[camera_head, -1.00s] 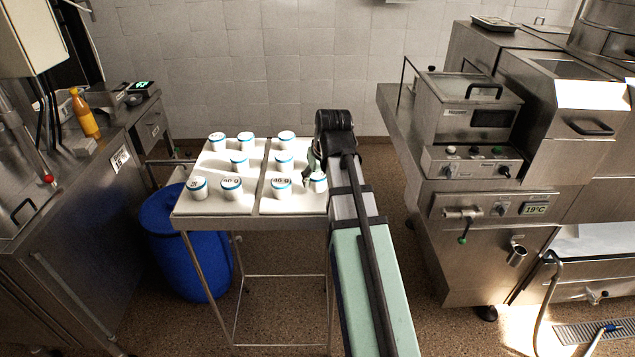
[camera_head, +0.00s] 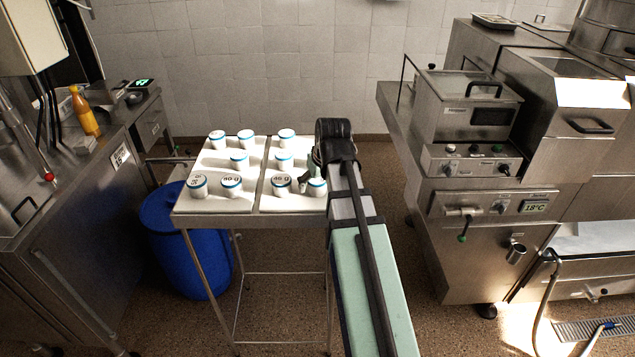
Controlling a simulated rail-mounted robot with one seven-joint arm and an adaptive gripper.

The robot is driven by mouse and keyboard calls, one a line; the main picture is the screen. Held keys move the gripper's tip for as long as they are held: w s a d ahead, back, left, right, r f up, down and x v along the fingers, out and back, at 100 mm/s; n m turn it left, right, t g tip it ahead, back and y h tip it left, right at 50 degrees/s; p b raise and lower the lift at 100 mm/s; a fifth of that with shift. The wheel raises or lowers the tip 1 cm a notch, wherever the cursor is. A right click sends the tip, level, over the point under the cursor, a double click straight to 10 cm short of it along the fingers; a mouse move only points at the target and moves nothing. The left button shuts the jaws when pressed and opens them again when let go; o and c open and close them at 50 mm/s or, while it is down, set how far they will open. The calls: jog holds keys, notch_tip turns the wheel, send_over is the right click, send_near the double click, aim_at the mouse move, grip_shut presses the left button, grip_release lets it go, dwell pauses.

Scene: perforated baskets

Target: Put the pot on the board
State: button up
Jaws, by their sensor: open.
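Several white pots with blue rims stand upright on two white boards, a left board (camera_head: 213,163) and a right board (camera_head: 296,205). The front-right pot (camera_head: 317,188) is at the right board's front right corner. Another pot (camera_head: 281,185) stands to its left, and further pots (camera_head: 284,160) stand behind. My gripper (camera_head: 308,180) is open, with a dark finger beside the upper left of the front-right pot. My arm hides part of the gripper and the board's right edge. I cannot tell whether the finger touches the pot.
The boards lie on a steel table (camera_head: 250,223) with thin legs. A blue barrel (camera_head: 185,240) stands below its left side. A steel counter with an orange bottle (camera_head: 85,112) is at the left. Steel machines (camera_head: 465,120) stand at the right. Bare floor lies between.

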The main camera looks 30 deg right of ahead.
jog(key=b+v, duration=0.1)
jog(key=v, duration=1.1)
jog(key=shift+r+b, duration=0.2)
jog(key=shift+b, duration=0.15)
